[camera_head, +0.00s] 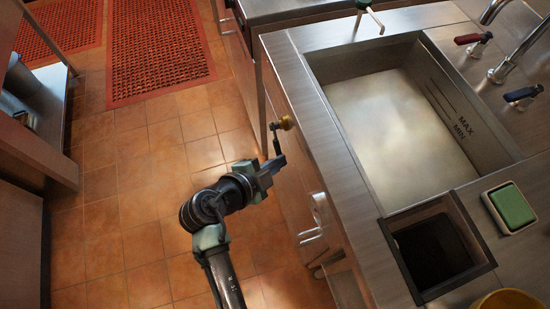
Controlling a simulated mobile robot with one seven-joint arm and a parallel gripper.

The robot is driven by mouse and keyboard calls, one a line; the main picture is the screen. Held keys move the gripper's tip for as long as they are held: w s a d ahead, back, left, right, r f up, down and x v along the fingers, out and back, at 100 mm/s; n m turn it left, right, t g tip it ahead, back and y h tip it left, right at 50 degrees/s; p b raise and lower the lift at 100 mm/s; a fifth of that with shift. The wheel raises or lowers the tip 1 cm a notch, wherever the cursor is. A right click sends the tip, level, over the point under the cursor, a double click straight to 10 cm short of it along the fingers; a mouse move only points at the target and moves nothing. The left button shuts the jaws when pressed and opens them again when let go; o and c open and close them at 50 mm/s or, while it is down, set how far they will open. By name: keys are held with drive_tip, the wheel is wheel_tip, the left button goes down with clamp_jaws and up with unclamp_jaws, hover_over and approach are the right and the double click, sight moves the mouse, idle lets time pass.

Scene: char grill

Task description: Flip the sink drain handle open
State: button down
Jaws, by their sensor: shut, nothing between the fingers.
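A small drain handle with a brass-yellow knob (286,122) and a dark lever (277,141) sticks out from the front of the sink counter, below its edge. The lever hangs down from the knob. My gripper (280,161) is just below it, with its fingers shut and empty. In the picture the fingertips meet the lever's lower end; I cannot tell whether they touch it. The steel sink basin (400,125) is above and right, marked MAX and MIN on its wall.
Chrome handles (317,209) line the cabinet front below my gripper. The counter holds a black square opening (435,252), a green sponge (511,205) and faucets with red (473,38) and blue levers. The tiled floor (140,200) at left is open, with red mats (158,50) farther back.

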drive_tip(key=shift+w+a+f, duration=0.25)
drive_tip(key=shift+w+f, duration=0.5)
drive_tip(key=shift+f, duration=0.2)
drive_tip(key=shift+f+b, duration=0.1)
drive_tip(key=shift+b, duration=0.25)
drive_tip(key=shift+f+b, duration=0.15)
drive_tip(key=shift+b, duration=0.45)
